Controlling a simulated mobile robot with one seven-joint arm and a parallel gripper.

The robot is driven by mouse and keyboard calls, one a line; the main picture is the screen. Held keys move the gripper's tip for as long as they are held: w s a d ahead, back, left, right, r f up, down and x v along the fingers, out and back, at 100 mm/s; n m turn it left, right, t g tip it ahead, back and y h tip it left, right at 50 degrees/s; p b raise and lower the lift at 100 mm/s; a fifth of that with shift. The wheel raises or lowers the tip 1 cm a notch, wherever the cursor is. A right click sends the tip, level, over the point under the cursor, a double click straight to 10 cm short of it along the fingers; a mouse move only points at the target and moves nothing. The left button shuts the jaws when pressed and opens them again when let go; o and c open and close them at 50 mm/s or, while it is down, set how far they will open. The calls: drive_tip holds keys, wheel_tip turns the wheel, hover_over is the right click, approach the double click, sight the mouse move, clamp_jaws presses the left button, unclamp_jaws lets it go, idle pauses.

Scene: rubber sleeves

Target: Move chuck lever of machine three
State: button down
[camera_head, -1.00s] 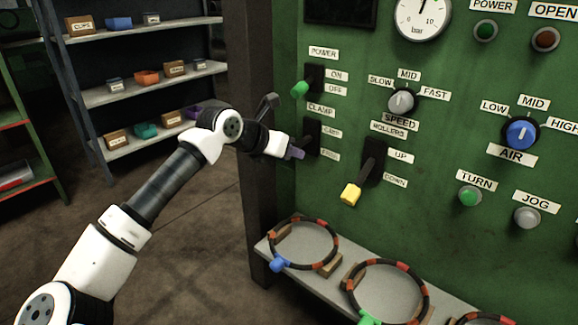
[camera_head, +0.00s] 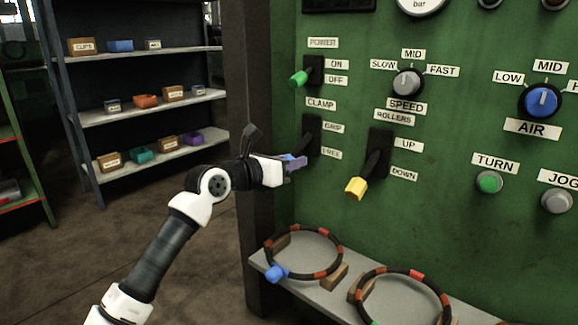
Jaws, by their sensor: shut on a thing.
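The lever under the CLAMP label on the green panel has a black slot plate (camera_head: 312,132) with GRIP marked above FREE. Its blue knob (camera_head: 290,157) shows partly at my gripper, low beside the FREE label. My gripper (camera_head: 295,164), with purplish fingers, is shut on this clamp lever. The fingers hide most of the knob. No machine number shows on the panel.
Right of it is the ROLLERS lever with a yellow knob (camera_head: 356,188), pointing down. Above is the POWER switch with a green tip (camera_head: 299,79). A grey shelf (camera_head: 325,297) with banded rings (camera_head: 303,252) juts out below. Storage shelves (camera_head: 150,115) stand at the left.

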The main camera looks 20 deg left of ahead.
drive_tip(key=c, duration=1.1)
unclamp_jaws()
drive_tip(key=shift+o, duration=0.2)
drive_tip(key=p+v, duration=0.2)
drive_tip(key=v, duration=1.1)
drive_tip(key=shift+s, duration=0.35)
drive_tip(key=shift+a, duration=0.15)
